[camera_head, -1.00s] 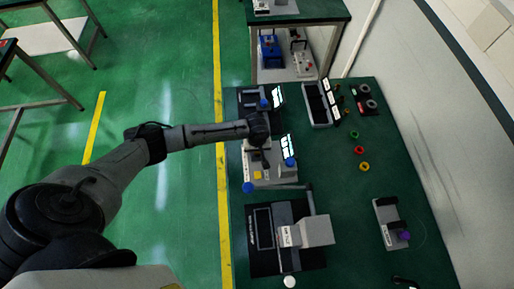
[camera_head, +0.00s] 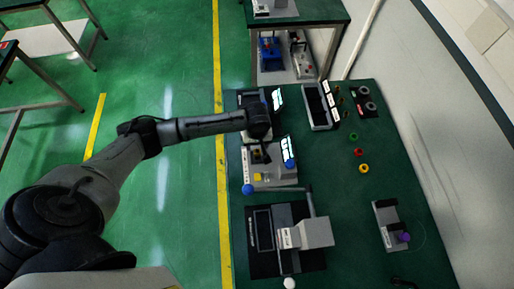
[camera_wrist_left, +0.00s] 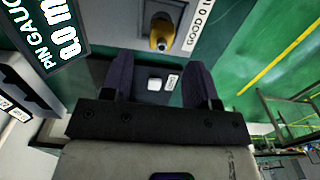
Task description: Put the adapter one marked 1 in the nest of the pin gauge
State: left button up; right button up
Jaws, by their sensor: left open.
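My left gripper (camera_head: 259,132) is over the far left of the green bench, at the back edge of a grey fixture (camera_head: 283,179). In the wrist view its two fingers (camera_wrist_left: 157,80) are spread with nothing held. Between and below them are a small white square and a label on a dark surface. A screen reading "PIN GAUGE" (camera_wrist_left: 58,35) stands at the upper left of the wrist view. Ahead of the fingers a yellow-tipped part (camera_wrist_left: 160,38) sits on a grey plate with a "GOOD" label. I cannot make out a marked 1 on any adapter.
Green (camera_head: 354,134), red (camera_head: 357,151) and yellow (camera_head: 364,168) rings lie on the bench. A grey bin (camera_head: 319,108) stands behind them. A black-based machine (camera_head: 262,262) is at the front left, a grey stand (camera_head: 386,218) at the right. The middle right is clear.

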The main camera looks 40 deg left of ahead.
aim_at(257, 150)
jog(key=shift+r, duration=0.3)
pick_arm(q)
notch_tip(257, 150, up, 7)
jog(key=shift+f, duration=0.2)
pick_arm(e)
jog(key=shift+d, duration=0.15)
